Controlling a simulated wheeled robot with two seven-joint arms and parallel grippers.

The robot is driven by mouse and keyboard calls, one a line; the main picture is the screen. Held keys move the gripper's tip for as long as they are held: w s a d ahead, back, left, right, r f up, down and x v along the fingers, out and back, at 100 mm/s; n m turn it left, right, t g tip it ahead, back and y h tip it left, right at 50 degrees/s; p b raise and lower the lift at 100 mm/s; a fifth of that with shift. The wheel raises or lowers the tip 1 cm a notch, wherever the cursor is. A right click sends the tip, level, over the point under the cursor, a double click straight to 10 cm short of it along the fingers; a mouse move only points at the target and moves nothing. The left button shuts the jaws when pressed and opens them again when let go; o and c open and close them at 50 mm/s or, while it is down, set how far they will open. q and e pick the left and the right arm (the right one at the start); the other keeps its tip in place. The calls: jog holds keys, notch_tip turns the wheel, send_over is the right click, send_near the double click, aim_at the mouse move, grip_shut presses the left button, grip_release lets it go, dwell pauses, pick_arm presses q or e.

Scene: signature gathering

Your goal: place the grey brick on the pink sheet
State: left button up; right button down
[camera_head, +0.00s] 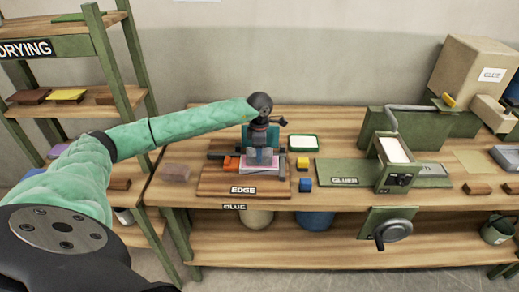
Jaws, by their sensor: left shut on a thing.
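The pink sheet (259,170) lies on the wooden board marked EDGE (217,187) on the bench. My left arm reaches in from the left, and my left gripper (260,148) points down over the sheet. It is shut on the grey brick (262,158), which is at or just above the sheet. I cannot tell whether brick and sheet touch. The gripper and brick hide the sheet's back part. My right gripper is not in view.
An orange block (231,163) sits close left of the sheet. A green press (396,165) stands farther right. A brownish block (175,173) lies left of the board.

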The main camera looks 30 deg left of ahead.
pick_arm(q)
jog(key=shift+f, duration=0.1)
jog(key=o, duration=1.2)
jog(key=shift+o, duration=1)
